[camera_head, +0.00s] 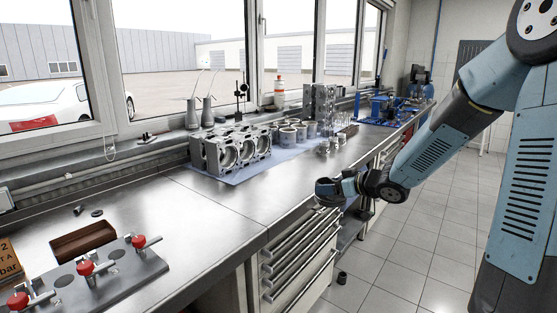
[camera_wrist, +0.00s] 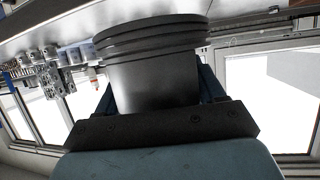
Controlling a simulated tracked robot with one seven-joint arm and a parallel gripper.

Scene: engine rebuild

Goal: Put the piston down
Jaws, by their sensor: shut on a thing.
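The piston (camera_wrist: 150,78) is a grey metal cylinder with ring grooves around one end. It fills the middle of the wrist view. My gripper (camera_head: 330,190) is shut on it, with dark blue fingers on both sides of the piston in the wrist view. In the head view my gripper is low at the front edge of the steel workbench (camera_head: 215,201), above the drawers. The piston is hard to make out there, small and dark within the gripper. I cannot tell whether it touches the bench.
An engine block (camera_head: 232,148) stands on a blue mat (camera_head: 236,178), with several cylindrical parts (camera_head: 291,137) to its right. A plate with red-knobbed clamps (camera_head: 112,264) and a brown tray (camera_head: 82,241) are at front left. Bare steel lies between. Drawers (camera_head: 300,248) are below the edge.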

